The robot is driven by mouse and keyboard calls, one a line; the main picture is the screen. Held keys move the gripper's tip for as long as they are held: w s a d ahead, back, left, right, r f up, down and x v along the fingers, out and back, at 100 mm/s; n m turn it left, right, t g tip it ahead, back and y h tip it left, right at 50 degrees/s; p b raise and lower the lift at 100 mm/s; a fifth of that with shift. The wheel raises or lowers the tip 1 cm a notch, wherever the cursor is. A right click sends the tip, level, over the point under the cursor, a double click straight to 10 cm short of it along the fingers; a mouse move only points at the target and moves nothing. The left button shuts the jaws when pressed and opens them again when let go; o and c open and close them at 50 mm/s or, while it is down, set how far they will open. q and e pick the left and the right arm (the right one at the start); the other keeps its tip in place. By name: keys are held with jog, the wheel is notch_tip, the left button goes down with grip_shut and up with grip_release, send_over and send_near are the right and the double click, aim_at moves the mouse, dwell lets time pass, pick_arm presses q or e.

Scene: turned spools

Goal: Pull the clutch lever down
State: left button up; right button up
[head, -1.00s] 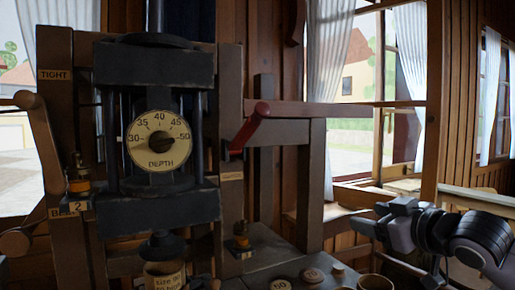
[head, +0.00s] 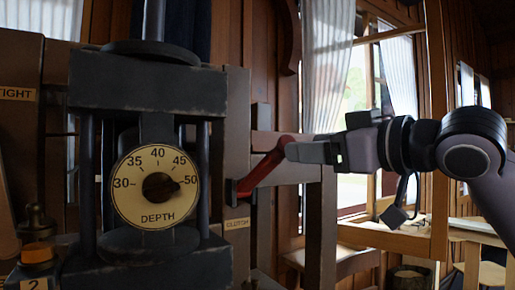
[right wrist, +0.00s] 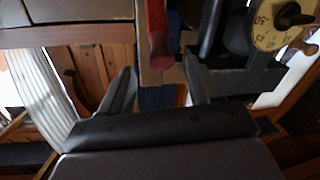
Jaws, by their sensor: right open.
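The red clutch lever (head: 262,172) slants up and to the right from its pivot on a dark post, above a label reading CLUTCH (head: 237,223). My right gripper (head: 296,150) reaches in from the right, its fingers at the lever's upper end and hiding part of it. In the right wrist view the red lever (right wrist: 157,28) comes down from the top edge, its rounded end lined up between the two spread fingertips of the gripper (right wrist: 160,70). The gripper is open; I cannot tell whether a finger touches the lever. My left gripper is not in view.
A dark press frame (head: 140,82) with a round DEPTH dial (head: 140,208) stands left of the lever. A wooden rail (head: 300,172) runs behind the lever. An orange-topped fitting (head: 38,254) is at the lower left. Room to the right is open towards the window.

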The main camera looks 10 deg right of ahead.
aim_at(279, 146)
jog(key=p+x, duration=0.1)
jog(key=x, duration=0.5)
jog(key=shift+w+a+r+p, duration=0.2)
jog(key=shift+p, duration=0.15)
jog(key=shift+w+a+f, duration=0.1)
jog(key=shift+w+a, duration=0.2)
jog(key=shift+w, duration=0.25)
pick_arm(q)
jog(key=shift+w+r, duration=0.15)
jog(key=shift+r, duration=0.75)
